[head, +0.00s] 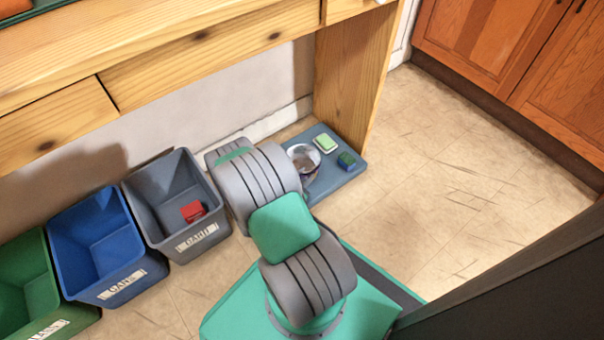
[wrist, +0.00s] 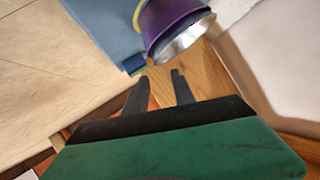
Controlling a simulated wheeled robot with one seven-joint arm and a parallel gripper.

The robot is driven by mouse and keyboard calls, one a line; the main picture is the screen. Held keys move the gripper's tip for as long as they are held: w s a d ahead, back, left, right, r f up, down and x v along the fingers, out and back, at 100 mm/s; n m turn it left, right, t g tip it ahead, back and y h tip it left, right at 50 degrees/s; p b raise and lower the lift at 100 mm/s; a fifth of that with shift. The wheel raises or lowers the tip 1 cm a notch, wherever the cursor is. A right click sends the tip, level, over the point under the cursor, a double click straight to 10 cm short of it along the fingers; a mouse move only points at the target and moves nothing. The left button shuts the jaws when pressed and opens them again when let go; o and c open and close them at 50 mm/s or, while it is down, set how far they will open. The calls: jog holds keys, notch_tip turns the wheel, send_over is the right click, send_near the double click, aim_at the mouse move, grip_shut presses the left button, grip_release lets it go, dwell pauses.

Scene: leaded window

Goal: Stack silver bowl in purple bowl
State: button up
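The purple bowl (wrist: 168,20) is at the top of the wrist view, with the silver bowl (wrist: 186,40) showing at its mouth and apparently nested inside it. In the head view the silver bowl (head: 302,158) shows on the blue-grey mat (head: 336,180), with a little of the purple bowl (head: 310,178) below it; my arm hides part of both. My gripper (wrist: 160,85) is open in the wrist view, its two dark fingers apart with nothing between them. The fingertips are close to the bowls in that picture but do not hold them. The head view hides my gripper behind the arm.
A green-and-white sponge-like block (head: 325,143) and a small blue-green block (head: 347,160) lie on the mat. A wooden desk leg (head: 352,75) stands behind. A grey bin (head: 172,200) holding a red block (head: 193,211) and a blue bin (head: 105,245) are left. Floor is clear on the right.

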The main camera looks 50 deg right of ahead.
jog(key=w+a+r+n+g+y, duration=0.1)
jog(key=w+a+r+n+y, duration=0.3)
jog(key=a+r, duration=0.55)
jog(key=w+a+r+n+y, duration=0.25)
jog(key=w+a+r, duration=0.45)
jog(key=r, duration=0.5)
jog(key=s+a+r+n+y, duration=0.3)
jog(key=s+a+r+n, duration=0.4)
jog(key=a, duration=0.3)
jog(key=s+a+r+n+y, duration=0.4)
jog(key=s+a+r+n, duration=0.2)
jog(key=a, duration=0.4)
notch_tip(320, 180, up, 3)
jog(key=shift+s+a+f+n, duration=0.15)
jog(key=shift+s+a+n, duration=0.25)
jog(key=shift+s, duration=0.4)
